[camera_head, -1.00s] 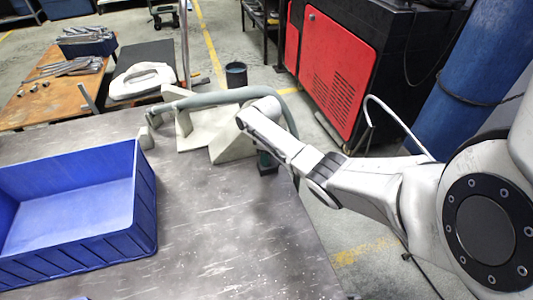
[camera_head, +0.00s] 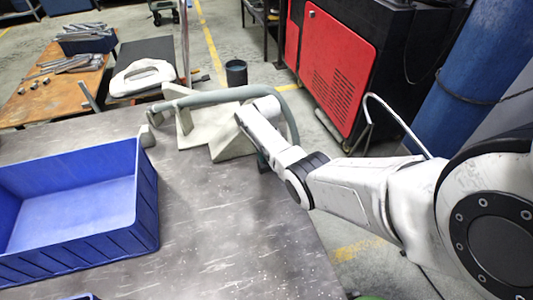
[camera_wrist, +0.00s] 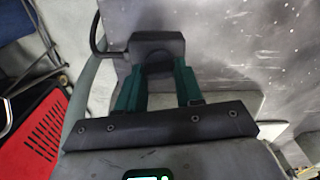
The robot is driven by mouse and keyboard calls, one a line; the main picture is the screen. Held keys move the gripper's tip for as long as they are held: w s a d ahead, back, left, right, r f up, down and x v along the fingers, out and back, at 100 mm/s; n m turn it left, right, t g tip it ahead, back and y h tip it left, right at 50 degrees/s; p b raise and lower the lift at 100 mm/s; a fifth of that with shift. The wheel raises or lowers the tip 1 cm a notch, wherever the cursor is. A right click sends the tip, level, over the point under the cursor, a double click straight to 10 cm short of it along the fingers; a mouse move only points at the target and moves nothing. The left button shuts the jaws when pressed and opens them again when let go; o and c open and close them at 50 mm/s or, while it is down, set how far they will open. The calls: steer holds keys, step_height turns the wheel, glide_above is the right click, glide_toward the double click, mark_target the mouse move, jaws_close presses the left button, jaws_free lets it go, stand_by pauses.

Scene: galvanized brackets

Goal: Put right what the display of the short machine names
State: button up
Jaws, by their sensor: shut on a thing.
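My gripper (camera_wrist: 158,74) has teal fingers on both sides of a dark block (camera_wrist: 157,45) with a rounded middle, and is shut on it. A black cable loops from the block's left side. In the head view the gripper (camera_head: 263,163) is mostly hidden by my forearm, at the table's far right edge. A pale grey machine (camera_head: 226,128) with a thick grey-green hose (camera_head: 215,98) stands next to it. A small display (camera_wrist: 148,177) with green light is cut off at the wrist view's bottom edge. Its text cannot be read, and whose it is cannot be told.
A blue bin (camera_head: 75,212) stands on the left of the dark table (camera_head: 225,235). The table's middle is clear. A red and black cabinet (camera_head: 340,70) stands on the floor beyond. A wooden bench (camera_head: 45,95) with metal parts is at the far left.

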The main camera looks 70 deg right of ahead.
steer(key=shift+m, duration=0.8)
steer(key=o, duration=1.1)
steer(key=shift+c, duration=0.2)
step_height(320, 180, up, 11)
steer(key=shift+f, duration=0.1)
